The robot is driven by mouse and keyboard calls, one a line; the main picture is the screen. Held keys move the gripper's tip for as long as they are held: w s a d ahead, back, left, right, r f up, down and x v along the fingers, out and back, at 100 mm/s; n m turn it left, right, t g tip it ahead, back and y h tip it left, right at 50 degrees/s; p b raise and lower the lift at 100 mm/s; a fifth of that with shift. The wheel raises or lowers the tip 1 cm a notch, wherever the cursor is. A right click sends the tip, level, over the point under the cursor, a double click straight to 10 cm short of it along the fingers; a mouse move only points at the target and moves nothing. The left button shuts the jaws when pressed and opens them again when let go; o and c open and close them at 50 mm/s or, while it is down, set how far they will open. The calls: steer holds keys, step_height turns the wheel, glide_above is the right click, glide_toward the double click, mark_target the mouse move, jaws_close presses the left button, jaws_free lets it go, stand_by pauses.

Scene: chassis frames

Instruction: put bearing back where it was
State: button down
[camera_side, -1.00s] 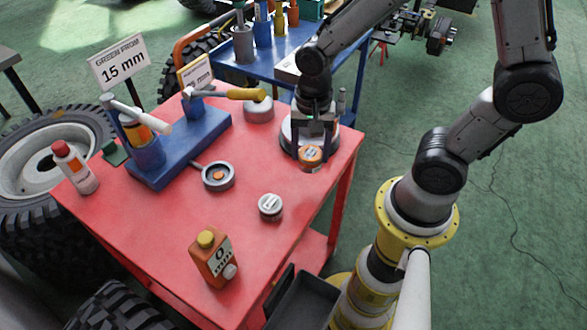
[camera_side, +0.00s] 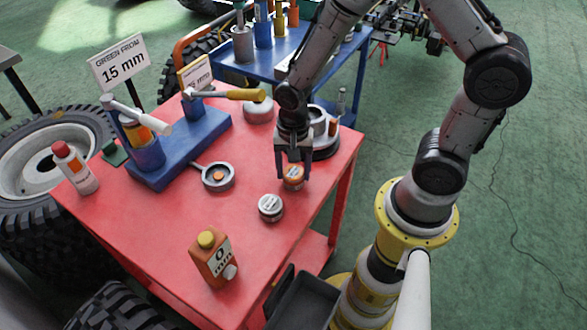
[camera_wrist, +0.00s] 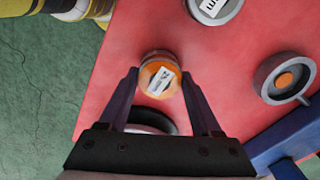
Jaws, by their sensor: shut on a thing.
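My gripper (camera_side: 293,181) points down near the right side of the red table (camera_side: 245,250). It is shut on a short round bearing (camera_side: 293,171) with an orange top and a white label. In the wrist view the bearing (camera_wrist: 158,74) sits between the fingertips (camera_wrist: 160,82). I cannot tell if it touches the table. A similar grey bearing (camera_side: 271,207) with a white label stands in front and left of it. A grey ring gauge with a handle (camera_side: 218,176) has an orange centre and lies further left.
A round grey base (camera_side: 327,146) stands behind my gripper at the table's right edge. A blue stand (camera_side: 178,165) with a yellow-handled lever and signs is at the left. An orange bottle (camera_side: 213,262) stands in front. Red tabletop between them is clear.

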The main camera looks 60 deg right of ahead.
mark_target(294, 172)
steer(key=shift+f, duration=0.15)
steer(key=shift+c, duration=0.4)
jaws_free()
step_height(294, 172, up, 13)
steer(key=s+d+r+n+t, duration=0.2)
steer(key=s+r+n+t, duration=0.3)
steer(key=s+r+n, duration=0.6)
steer(key=shift+s+r+n+t, duration=0.3)
steer(key=shift+s+n, duration=0.25)
steer(key=shift+n, duration=0.35)
